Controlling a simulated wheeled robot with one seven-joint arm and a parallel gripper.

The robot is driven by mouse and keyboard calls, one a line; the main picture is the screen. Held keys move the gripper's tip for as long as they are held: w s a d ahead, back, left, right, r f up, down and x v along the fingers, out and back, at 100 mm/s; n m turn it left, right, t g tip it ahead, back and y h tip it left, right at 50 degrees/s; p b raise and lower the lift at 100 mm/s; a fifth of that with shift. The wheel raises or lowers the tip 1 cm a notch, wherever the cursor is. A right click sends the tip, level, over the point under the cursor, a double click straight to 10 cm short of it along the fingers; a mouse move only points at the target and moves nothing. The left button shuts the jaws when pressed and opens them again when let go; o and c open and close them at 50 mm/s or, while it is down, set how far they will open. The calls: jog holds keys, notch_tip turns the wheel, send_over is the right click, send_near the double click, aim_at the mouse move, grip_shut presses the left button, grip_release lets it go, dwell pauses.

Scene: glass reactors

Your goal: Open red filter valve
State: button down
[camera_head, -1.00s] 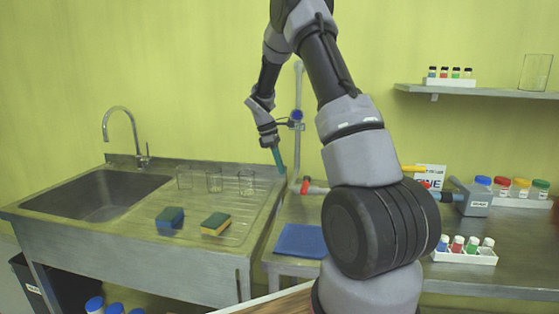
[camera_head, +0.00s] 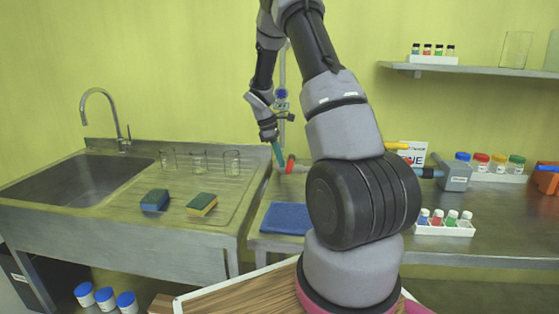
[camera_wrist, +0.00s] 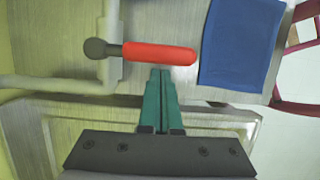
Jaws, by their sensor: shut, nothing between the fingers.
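The red valve handle (camera_wrist: 160,54) lies across the wrist view, with a dark round pivot at its left end on a pale pipe (camera_wrist: 110,40). In the head view the red handle (camera_head: 290,163) shows as a small piece beside my gripper. My gripper (camera_head: 280,163) has green fingers and points down by the handle. In the wrist view my gripper (camera_wrist: 161,72) is shut and empty, its tips just below the middle of the handle. Whether the tips touch the handle I cannot tell.
A blue cloth (camera_head: 286,218) lies on the bench near the handle. The sink drainboard (camera_head: 185,205) is at the left, with glass beakers (camera_head: 199,161) and two sponges (camera_head: 155,200). A white rack of small bottles (camera_head: 444,229) stands at the right. My arm hides part of the bench.

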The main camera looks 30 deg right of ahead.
jog(key=shift+s, duration=0.1)
jog(key=shift+s+d+n, duration=0.15)
jog(key=shift+s+n, duration=0.05)
jog(key=shift+n, duration=0.6)
jog(key=shift+t, duration=0.3)
jog(key=shift+s+d+n, duration=0.75)
jog(key=shift+n, duration=0.15)
jog(key=d+n+t, duration=0.3)
jog(key=d+n, duration=0.7)
jog(key=n, duration=0.2)
jog(key=shift+s+d+t, duration=0.15)
jog(key=shift+d+t, duration=0.2)
jog(key=shift+t, duration=0.05)
jog(key=shift+d, duration=0.1)
